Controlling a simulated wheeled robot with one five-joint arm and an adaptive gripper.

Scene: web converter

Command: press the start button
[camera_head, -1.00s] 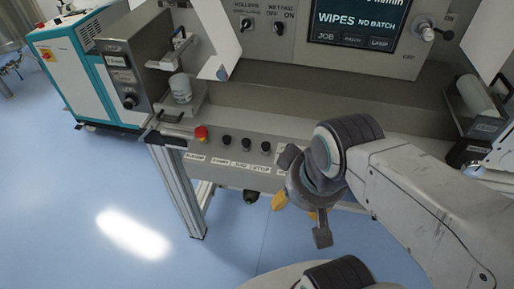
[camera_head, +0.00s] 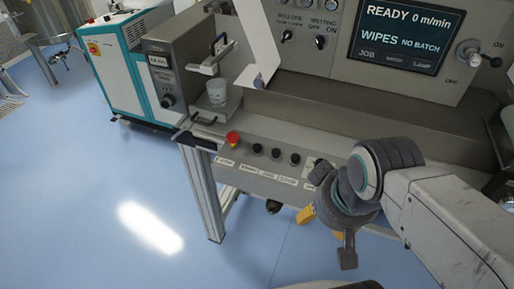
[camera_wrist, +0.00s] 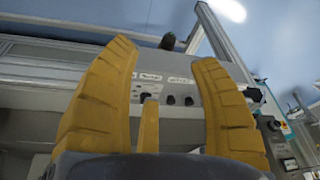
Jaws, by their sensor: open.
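The start button (camera_head: 257,149) appears to be the first black button right of the red mushroom button (camera_head: 232,138), on the grey machine's front ledge. Its small label below is blurred. Two more black buttons, apparently jog (camera_head: 276,153) and stop (camera_head: 295,159), sit to its right. My gripper (camera_head: 320,222) is right of and lower in the picture than this row, apart from the start button. In the wrist view its yellow fingers (camera_wrist: 163,60) are spread with nothing held. Dark buttons (camera_wrist: 179,100) show between them; which ones, I cannot tell.
The screen (camera_head: 405,35) reads READY 0 m/min, WIPES NO BATCH. A tilted pale plate (camera_head: 257,60) hangs above the buttons. A metal leg (camera_head: 204,195) supports the ledge; blue floor (camera_head: 100,185) is open at left.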

